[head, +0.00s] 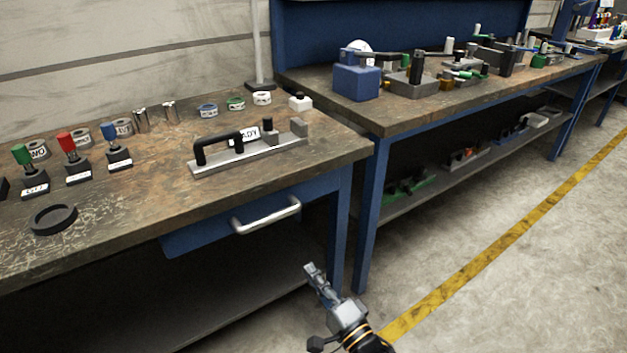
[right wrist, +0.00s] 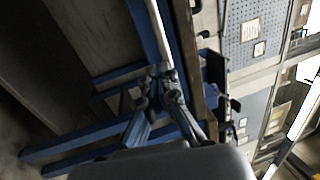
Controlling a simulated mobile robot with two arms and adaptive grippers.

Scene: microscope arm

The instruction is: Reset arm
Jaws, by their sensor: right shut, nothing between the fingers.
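My right gripper (head: 311,271) is low in the head view, in front of the gap between the two workbenches and apart from everything. It is shut and empty. Its fingers also show in the right wrist view (right wrist: 161,72), pointing toward blue bench legs. My left gripper is in neither view. No microscope arm can be made out for certain. A grey metal bar with a black handle (head: 222,143) and a label reading "ADY" lies on the near workbench.
The near workbench (head: 110,205) holds colored stamps, several tape rolls and a black round dish (head: 54,219). Its drawer has a silver handle (head: 266,216). A second workbench (head: 400,118) carries a blue block (head: 356,82) and tools. Floor is clear at right, with a yellow line (head: 480,262).

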